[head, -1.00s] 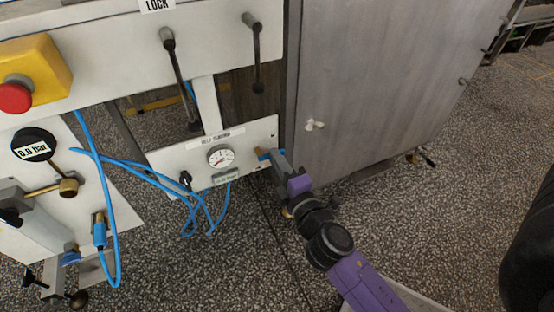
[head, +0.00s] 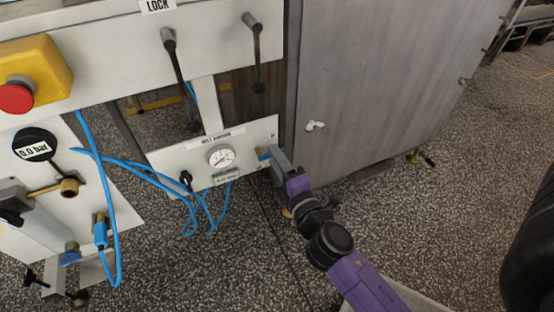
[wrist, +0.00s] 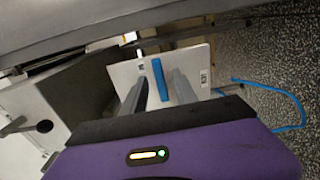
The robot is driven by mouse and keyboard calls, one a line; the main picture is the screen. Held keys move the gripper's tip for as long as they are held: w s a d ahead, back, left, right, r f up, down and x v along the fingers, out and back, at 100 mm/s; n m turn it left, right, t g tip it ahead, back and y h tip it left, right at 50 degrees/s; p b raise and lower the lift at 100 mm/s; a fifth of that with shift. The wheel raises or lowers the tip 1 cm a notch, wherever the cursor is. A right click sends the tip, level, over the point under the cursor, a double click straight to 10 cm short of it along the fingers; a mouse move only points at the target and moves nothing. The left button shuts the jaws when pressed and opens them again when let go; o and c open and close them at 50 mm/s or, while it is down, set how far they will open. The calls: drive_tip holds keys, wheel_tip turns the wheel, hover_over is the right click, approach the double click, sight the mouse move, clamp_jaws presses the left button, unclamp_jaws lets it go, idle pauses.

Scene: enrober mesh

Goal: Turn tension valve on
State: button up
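The tension valve has a blue handle (head: 263,154) at the right end of the white tension panel (head: 180,163). Its brass body shows beside the handle, partly hidden by my gripper. My gripper (head: 273,156) is at the valve, coming from the lower right. In the wrist view, the blue handle (wrist: 160,79) stands between my two grey fingers (wrist: 160,88). The fingers are apart, with a gap showing on each side of the handle. The panel carries a round gauge (head: 221,157) with a small digital label (head: 227,178) below it.
A grey cabinet door (head: 375,85) stands close to the right of the panel. Blue hoses (head: 150,177) hang at the left. Two dark levers (head: 180,80) hang above the panel. A yellow box with a red button (head: 15,97) is at far left. Speckled floor is open below.

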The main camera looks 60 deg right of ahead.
drive_tip(key=b+v, duration=0.3)
drive_tip(key=v, duration=0.4)
drive_tip(key=shift+s+a, duration=0.25)
drive_tip(key=shift+s, duration=0.05)
idle(0.5)
